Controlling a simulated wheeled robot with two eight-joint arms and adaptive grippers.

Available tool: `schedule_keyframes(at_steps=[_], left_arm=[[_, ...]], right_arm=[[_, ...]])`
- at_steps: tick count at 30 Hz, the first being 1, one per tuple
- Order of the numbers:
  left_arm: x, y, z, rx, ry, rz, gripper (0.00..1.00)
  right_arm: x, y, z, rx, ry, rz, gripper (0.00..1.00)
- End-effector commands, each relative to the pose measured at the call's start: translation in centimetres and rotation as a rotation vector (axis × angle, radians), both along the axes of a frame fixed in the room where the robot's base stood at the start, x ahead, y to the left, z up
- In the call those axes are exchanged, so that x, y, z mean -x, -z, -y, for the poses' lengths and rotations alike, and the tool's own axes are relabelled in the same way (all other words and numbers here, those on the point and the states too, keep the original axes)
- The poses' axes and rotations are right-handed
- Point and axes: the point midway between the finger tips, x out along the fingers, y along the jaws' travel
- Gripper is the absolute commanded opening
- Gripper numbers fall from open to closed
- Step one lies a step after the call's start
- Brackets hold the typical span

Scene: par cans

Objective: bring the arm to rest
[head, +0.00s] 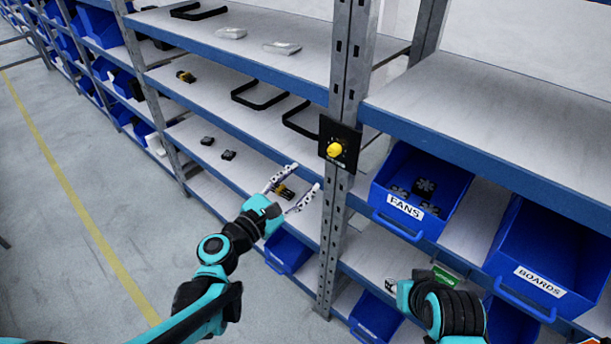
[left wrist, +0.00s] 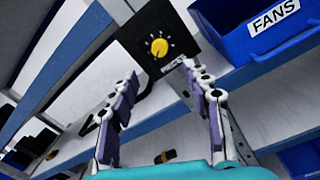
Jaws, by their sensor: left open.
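My left gripper (head: 293,184) is open and empty in front of the shelves, below and left of a black panel with a yellow knob (head: 334,149). In the left wrist view my left gripper's two fingers (left wrist: 165,110) stand wide apart. The yellow knob (left wrist: 159,47) and its panel show beyond the fingertips there, apart from them. My left arm (head: 213,262) reaches in from the lower left of the head view.
A metal shelf post (head: 344,60) carries the panel. Right of it are a blue FANS bin (head: 403,208) with black fans and a blue BOARDS bin (head: 535,283). Small dark parts (head: 228,155) and black handles (head: 259,95) lie on the left shelves. The floor (head: 60,220) at left is clear.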

Motion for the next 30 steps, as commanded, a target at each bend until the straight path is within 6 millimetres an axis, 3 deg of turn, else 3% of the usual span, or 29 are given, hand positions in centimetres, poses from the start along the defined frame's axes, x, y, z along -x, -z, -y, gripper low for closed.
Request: schedule_keyframes(at_steps=[12, 16, 20, 23, 26, 30], left_arm=[[0.0, 0.0, 0.0, -0.005, 0.001, 0.001, 0.49], [0.8, 0.5, 0.6, -0.143, 0.022, 0.029, 0.49], [3.4, 2.5, 1.5, -0.535, 0.102, 0.106, 0.49], [6.3, 5.1, 1.0, -0.942, 0.216, 0.188, 0.49], [9.5, 7.7, -0.8, -1.342, 0.369, 0.264, 0.49], [13.6, 10.3, -5.0, -1.82, 0.615, 0.343, 0.49]], right_arm=[[0.0, 0.0, 0.0, 0.0, 0.0, 0.0, 0.34], [0.0, 0.0, 0.0, 0.0, 0.0, 0.0, 0.34], [0.0, 0.0, 0.0, 0.0, 0.0, 0.0, 0.34], [0.0, 0.0, 0.0, 0.0, 0.0, 0.0, 0.34], [0.0, 0.0, 0.0, 0.0, 0.0, 0.0, 0.34], [0.0, 0.0, 0.0, 0.0, 0.0, 0.0, 0.34]])
